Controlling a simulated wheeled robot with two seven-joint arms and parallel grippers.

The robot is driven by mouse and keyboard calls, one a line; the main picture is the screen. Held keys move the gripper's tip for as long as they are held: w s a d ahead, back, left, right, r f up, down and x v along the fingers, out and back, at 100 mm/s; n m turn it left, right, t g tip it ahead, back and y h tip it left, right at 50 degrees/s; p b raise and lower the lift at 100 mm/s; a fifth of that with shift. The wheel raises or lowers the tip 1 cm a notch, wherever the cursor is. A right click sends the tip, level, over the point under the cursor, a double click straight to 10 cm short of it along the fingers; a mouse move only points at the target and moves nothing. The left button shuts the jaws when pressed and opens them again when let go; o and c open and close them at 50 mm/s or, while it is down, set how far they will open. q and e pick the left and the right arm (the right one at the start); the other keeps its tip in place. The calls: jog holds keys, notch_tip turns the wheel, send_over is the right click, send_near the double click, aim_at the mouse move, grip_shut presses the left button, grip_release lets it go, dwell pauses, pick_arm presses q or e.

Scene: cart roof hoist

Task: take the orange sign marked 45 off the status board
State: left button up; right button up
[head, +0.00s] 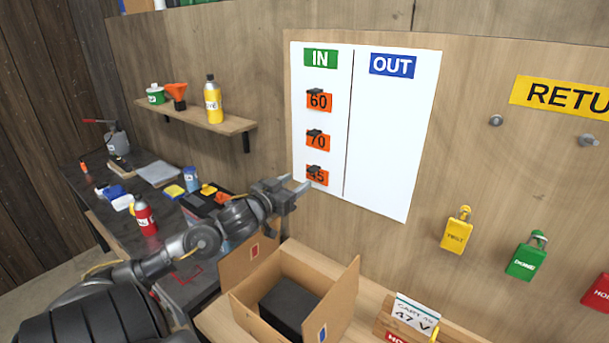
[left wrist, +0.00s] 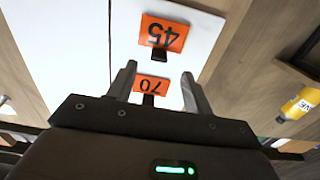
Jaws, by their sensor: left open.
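The orange sign marked 45 (head: 318,177) hangs lowest in the IN column of the white status board (head: 390,140), with a dark clip or knob at its top. It also shows upside down in the left wrist view (left wrist: 172,31). My left gripper (head: 295,184) is open and empty, its fingertips just left of and slightly below the 45 sign in the head view. In the left wrist view the fingers (left wrist: 159,72) point towards the board, and the orange sign marked 70 (left wrist: 150,84) shows between them. My right gripper is not in view.
Orange signs marked 70 (head: 318,140) and 60 (head: 319,101) hang above. An open cardboard box (head: 258,298) stands below my left gripper.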

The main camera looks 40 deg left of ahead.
pick_arm(q)
jog(key=w+p, duration=0.1)
jog(key=w, duration=0.5)
jog(key=shift+a, duration=0.3)
jog(key=shift+c, duration=0.3)
grip_shut()
jog(key=shift+s+d+p, duration=0.2)
jog(key=shift+s+p, duration=0.95)
jog(key=shift+s, duration=0.35)
dwell(0.7)
jog(key=shift+s+d+p, duration=0.15)
jog(key=shift+s+p, duration=0.4)
jog(key=shift+s, duration=0.95)
jog(key=shift+s+d+p, duration=0.15)
jog(key=shift+s+p, duration=0.4)
jog(key=shift+s, duration=0.9)
